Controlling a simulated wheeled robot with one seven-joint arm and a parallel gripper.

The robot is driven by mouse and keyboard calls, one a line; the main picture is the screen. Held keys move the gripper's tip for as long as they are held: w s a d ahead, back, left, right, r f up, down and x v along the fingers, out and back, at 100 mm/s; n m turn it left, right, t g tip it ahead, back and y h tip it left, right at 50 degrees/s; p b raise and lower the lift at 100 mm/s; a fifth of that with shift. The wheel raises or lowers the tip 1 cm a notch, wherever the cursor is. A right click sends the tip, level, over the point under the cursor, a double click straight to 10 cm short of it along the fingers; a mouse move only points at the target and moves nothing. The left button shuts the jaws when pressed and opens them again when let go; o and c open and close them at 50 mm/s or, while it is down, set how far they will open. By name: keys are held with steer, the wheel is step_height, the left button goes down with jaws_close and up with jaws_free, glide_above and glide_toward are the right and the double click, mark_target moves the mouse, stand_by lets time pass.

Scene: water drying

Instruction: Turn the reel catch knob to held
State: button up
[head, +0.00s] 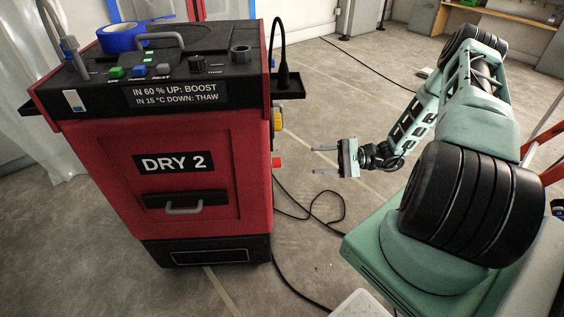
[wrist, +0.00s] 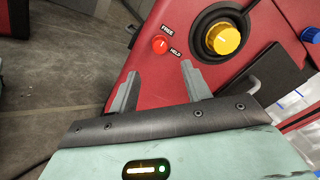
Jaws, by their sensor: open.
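The red reel catch knob (wrist: 160,44) is on the red side panel of the DRY 2 machine (head: 205,195). In the wrist view the labels FREE and HELD are beside it, FREE above and HELD below. I cannot tell for sure which label it points to. In the head view the knob (head: 277,162) sticks out from the machine's right side. My gripper (head: 315,160) is open and empty, to the right of the knob and apart from it. In the wrist view my gripper's fingertips (wrist: 160,70) point toward the panel, with the knob beyond the gap between them.
A large yellow knob (wrist: 223,39) is on the same panel near the red one. A black cable (head: 315,212) lies on the floor. The floor between the machine and my arm is otherwise open.

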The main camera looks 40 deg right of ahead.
mark_target(277, 163)
steer(key=x, duration=1.1)
steer(key=shift+b, duration=0.4)
steer(key=shift+w+a, duration=0.1)
steer(key=shift+a, duration=0.05)
steer(key=shift+r, duration=0.1)
steer(key=c, duration=1)
